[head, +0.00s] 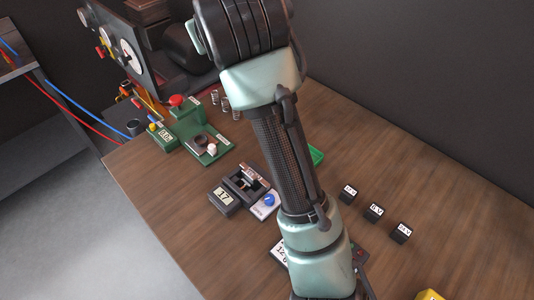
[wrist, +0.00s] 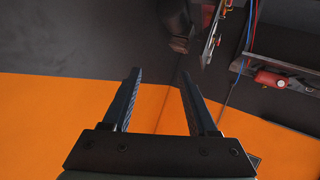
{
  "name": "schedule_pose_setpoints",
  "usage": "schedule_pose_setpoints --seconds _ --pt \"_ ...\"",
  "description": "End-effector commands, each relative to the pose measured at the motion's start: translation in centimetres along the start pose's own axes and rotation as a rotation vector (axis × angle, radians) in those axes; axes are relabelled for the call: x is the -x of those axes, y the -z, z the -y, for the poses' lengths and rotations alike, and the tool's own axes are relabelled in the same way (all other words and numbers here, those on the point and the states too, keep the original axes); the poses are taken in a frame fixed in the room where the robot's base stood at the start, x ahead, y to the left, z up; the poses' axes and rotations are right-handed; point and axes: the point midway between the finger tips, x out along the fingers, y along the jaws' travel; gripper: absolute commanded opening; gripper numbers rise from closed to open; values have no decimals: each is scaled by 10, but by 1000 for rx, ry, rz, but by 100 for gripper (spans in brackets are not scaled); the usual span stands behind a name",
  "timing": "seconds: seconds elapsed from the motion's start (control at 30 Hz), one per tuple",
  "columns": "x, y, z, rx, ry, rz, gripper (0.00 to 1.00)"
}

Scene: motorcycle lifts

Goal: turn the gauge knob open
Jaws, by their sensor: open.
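A dark panel (head: 95,17) stands at the upper left in the head view. It carries a round white-faced gauge (head: 131,53) and small red and yellow knobs; I cannot tell for sure which is the gauge knob. In the wrist view the panel (wrist: 213,34) shows almost edge-on at the top, right of centre, with small coloured parts on its face. My gripper (wrist: 160,76) is open, with nothing between its two fingers and apart from the panel. In the head view my arm reaches up toward the panel side, and the gripper's fingers cannot be made out.
The wooden bench (head: 160,220) holds a green fixture with a red button (head: 177,101), a black block with a blue knob (head: 269,200), and black labelled cubes (head: 373,211). Red and blue cables hang left of the bench. A grey shelf (head: 30,110) stands at the left.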

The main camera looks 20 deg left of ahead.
Motion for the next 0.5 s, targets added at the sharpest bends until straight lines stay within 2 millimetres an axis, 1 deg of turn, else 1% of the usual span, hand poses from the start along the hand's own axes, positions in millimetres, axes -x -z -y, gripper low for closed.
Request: schedule_pose_setpoints --seconds 0.03,0.07,0.1,0.17,0.2,0.23,0.27,0.3,0.37,0.4,0.5 --pt "-18 -12 30 87 76 82 59" --pt "-27 -22 48 143 126 142 59" --pt "-37 -39 70 220 190 231 59" --pt "-46 -70 95 336 276 377 59" --pt "-49 -91 106 408 324 478 59" --pt "-50 -108 111 458 357 556 59" --pt "-49 -124 113 506 386 634 59" --pt "-46 -144 113 561 419 738 59" --pt "-37 -169 106 626 457 886 59" --pt "-31 -183 98 655 476 978 59" --pt "-13 -204 77 699 505 1164 59"
